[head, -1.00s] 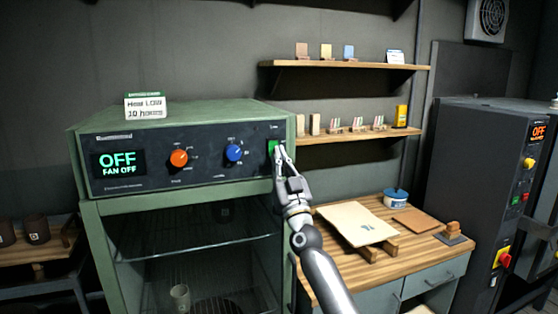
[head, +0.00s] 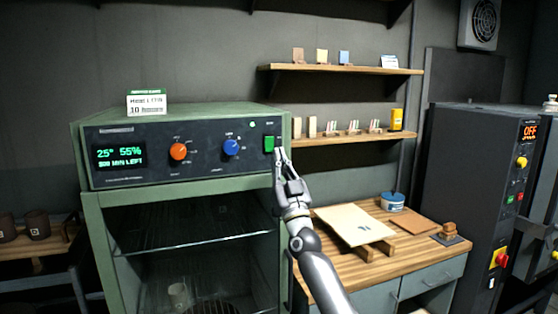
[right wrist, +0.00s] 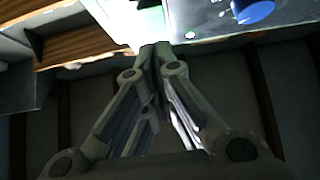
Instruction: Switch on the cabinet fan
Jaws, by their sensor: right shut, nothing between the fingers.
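The green drying cabinet (head: 187,188) stands at the left in the head view, its front panel across the top. Its display (head: 119,156) is lit and reads 25°, 55% and a time left. The green switch (head: 269,144) is at the panel's right end; it also shows, partly, in the right wrist view (right wrist: 147,12). The orange knob (head: 178,152) and blue knob (head: 231,147) sit left of it. My right gripper (head: 279,151) is shut and empty, its tips just below and right of the switch. I cannot tell whether they touch the panel. My left gripper is out of view.
A wooden workbench (head: 435,259) with a board and a blue-lidded tub (head: 393,201) stands right of the cabinet. Shelves (head: 345,137) hang above it. A dark kiln with an OFF display (head: 530,132) stands at the far right. Cups (head: 37,225) sit at the left.

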